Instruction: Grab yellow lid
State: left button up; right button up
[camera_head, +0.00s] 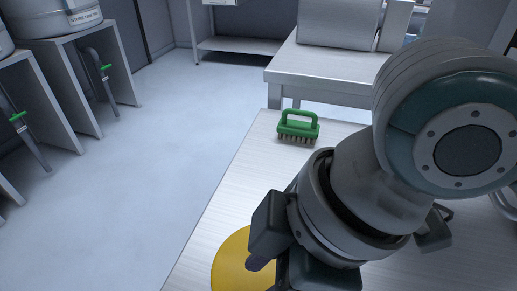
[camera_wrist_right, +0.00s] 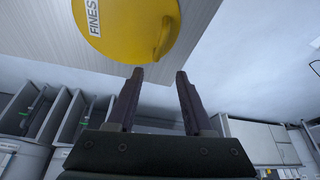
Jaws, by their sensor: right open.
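The yellow lid (camera_head: 231,262) lies at the bottom of the head view on a light table, partly hidden behind my right gripper. In the right wrist view the round yellow lid (camera_wrist_right: 120,30) shows at the top, with a raised handle and a white label reading "FINES". My right gripper (camera_wrist_right: 160,74) is open and empty, with its fingertips near the lid's edge and handle. In the head view my right gripper (camera_head: 262,262) overlaps the lid; I cannot tell whether it touches. My left gripper is not in view.
A green brush (camera_head: 298,128) stands on the table (camera_head: 235,190) beyond my right arm. A second table (camera_head: 320,68) with grey boxes is behind it. White bins (camera_head: 58,18) stand on grey stands at the left. The floor between is clear.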

aim_at(229, 273)
jog(key=shift+x, duration=0.95)
jog(key=x, duration=0.1)
jog(key=b+x, duration=0.1)
jog(key=x, duration=0.3)
jog(key=shift+w+d+b, duration=0.15)
jog(key=shift+w+b, duration=0.1)
jog(key=shift+b, duration=0.1)
jog(key=shift+c, duration=0.3)
jog(key=shift+c, duration=0.8)
grip_shut()
